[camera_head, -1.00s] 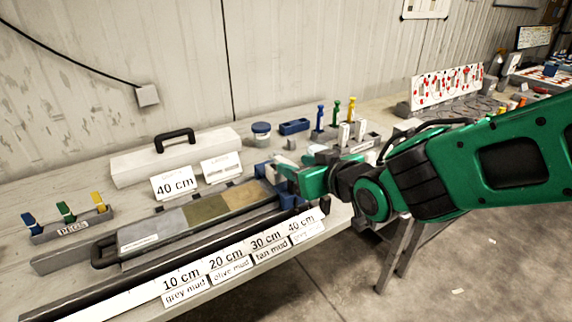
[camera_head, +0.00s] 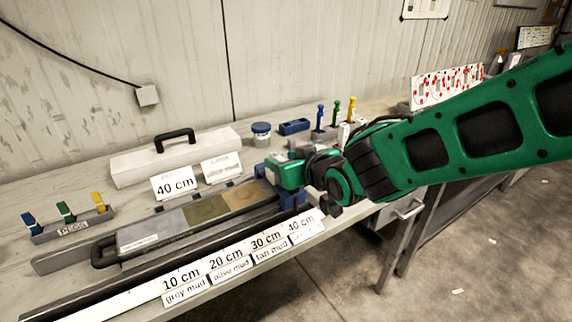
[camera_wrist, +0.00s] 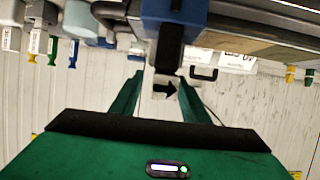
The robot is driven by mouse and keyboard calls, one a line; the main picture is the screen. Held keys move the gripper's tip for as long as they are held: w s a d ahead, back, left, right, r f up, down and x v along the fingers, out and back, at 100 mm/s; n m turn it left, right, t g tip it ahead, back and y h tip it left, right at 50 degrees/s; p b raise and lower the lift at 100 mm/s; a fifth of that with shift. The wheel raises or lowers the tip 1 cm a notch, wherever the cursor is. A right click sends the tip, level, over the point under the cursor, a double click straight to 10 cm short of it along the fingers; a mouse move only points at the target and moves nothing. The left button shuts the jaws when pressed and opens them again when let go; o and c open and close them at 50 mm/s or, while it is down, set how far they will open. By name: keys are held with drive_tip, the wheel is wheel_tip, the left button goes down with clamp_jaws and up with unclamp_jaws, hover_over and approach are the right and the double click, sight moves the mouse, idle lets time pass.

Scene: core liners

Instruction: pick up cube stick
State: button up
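I cannot tell for sure which thing is the cube stick. Three upright sticks, blue (camera_head: 319,117), green (camera_head: 335,114) and yellow (camera_head: 351,110), stand at the back right of the bench. My gripper (camera_head: 281,174) is at the right end of the core tray, beside a blue block there. In the wrist view my gripper (camera_wrist: 160,82) is open, its green fingers apart. A dark bar (camera_wrist: 169,45) under a blue block (camera_wrist: 174,12) shows between or behind them; contact is unclear.
The core tray (camera_head: 150,232) lies along the bench with depth labels (camera_head: 230,265) on its front edge. A white box with a black handle (camera_head: 175,160), a blue-lidded jar (camera_head: 261,133) and a blue tray (camera_head: 294,127) stand behind. A peg rack (camera_head: 72,227) is at left.

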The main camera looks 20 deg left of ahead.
clamp_jaws()
drive_tip(key=shift+r, duration=0.1)
